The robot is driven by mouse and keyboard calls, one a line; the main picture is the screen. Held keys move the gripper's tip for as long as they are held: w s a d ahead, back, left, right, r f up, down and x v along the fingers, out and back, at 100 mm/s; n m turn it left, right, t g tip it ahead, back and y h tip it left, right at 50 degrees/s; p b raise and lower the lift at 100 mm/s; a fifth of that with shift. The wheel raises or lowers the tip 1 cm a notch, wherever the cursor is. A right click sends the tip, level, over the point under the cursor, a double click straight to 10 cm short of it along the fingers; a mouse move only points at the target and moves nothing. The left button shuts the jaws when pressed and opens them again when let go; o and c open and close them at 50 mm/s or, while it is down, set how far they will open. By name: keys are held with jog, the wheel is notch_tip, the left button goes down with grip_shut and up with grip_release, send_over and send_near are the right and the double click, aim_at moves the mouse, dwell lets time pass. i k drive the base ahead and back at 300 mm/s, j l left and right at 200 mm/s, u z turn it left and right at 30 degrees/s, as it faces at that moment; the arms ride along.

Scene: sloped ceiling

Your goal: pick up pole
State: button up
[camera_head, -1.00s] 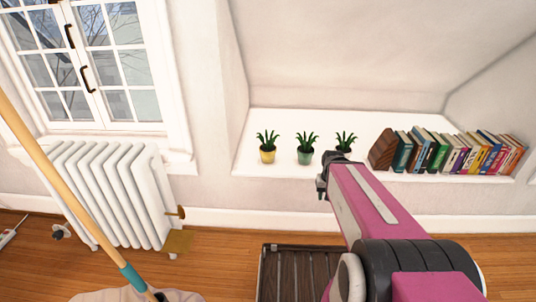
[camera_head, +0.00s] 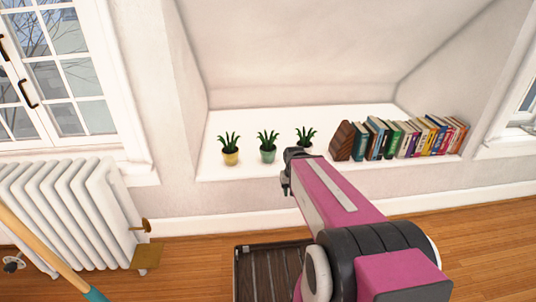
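A long light-wood pole (camera_head: 40,248) with a teal lower part (camera_head: 96,294) leans at the lower left, in front of the radiator. Its upper end and its bottom are cut off by the picture's edges.
A dark slatted item (camera_head: 265,275) lies on the wooden floor below my arm. A recessed shelf holds potted plants (camera_head: 268,147) and several books (camera_head: 400,138). Floor at right (camera_head: 480,230) is clear.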

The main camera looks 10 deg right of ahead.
aim_at(89, 291)
jog(key=u, duration=2.75)
jog(key=i+l+u, duration=0.25)
jog(key=l, duration=0.3)
jog(key=k+j, duration=0.25)
jog(key=j, duration=0.2)
jog(key=k+j, duration=0.25)
jog(key=j, duration=0.15)
jog(key=k+j, duration=0.25)
jog(key=j, duration=0.2)
jog(key=z, duration=0.05)
